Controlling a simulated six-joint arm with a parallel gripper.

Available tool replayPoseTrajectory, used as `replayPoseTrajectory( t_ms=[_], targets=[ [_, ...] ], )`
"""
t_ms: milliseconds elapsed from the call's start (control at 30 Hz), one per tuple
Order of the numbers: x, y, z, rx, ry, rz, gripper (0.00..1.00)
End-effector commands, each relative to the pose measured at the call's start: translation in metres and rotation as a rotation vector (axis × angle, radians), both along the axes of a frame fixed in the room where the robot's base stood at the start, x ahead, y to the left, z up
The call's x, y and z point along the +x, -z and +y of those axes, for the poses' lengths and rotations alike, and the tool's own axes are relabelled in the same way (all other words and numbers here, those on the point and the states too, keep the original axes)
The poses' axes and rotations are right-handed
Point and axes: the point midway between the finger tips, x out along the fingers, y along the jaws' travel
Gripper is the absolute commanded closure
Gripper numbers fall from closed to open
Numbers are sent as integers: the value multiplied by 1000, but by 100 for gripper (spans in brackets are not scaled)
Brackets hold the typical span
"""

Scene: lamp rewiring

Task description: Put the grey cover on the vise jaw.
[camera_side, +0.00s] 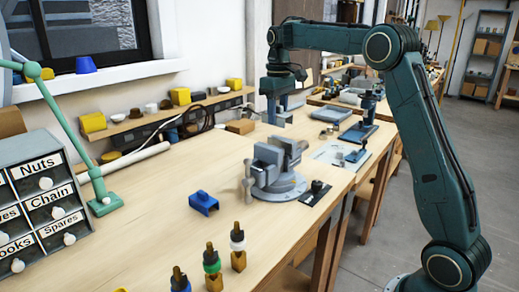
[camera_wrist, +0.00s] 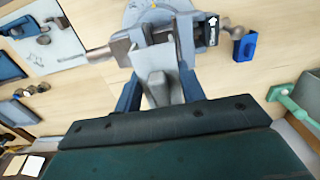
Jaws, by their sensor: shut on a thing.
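The grey vise (camera_side: 270,172) stands on its round base on the bench, its jaws facing up. It shows at the top of the wrist view (camera_wrist: 150,42). My gripper (camera_side: 279,118) is above the vise in the side view, pointing down. In the wrist view my gripper (camera_wrist: 160,92) has its two blue fingers on either side of the light grey cover (camera_wrist: 158,88), shut on it. The cover appears just short of the vise jaws in that picture. In the side view the cover is small and partly hidden by the fingers, with space between the fingers and the vise.
A blue piece (camera_side: 203,203) lies left of the vise. A black part on a dark plate (camera_side: 315,193) lies to its right. Several lamp sockets (camera_side: 238,246) stand at the front edge. A green lamp base (camera_side: 105,204) and drawers (camera_side: 42,192) are at left.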

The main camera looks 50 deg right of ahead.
Motion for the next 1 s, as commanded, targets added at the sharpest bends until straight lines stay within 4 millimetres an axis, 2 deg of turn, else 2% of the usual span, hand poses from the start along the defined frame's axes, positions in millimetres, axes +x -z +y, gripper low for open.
replayPoseTrajectory(
  t_ms=[100, 233, 467, 800, 1000],
  targets=[
    [-1, 0, -19, 0, 2, 0, 84],
    [-2, 0, -26, 0, 0, -1, 84],
    [-2, 4, -27, 0, -1, 1, 84],
    [-2, 37, -27, 1, -1, 1, 84],
    [-1, 41, -27, 0, -1, 0, 84]
  ],
)
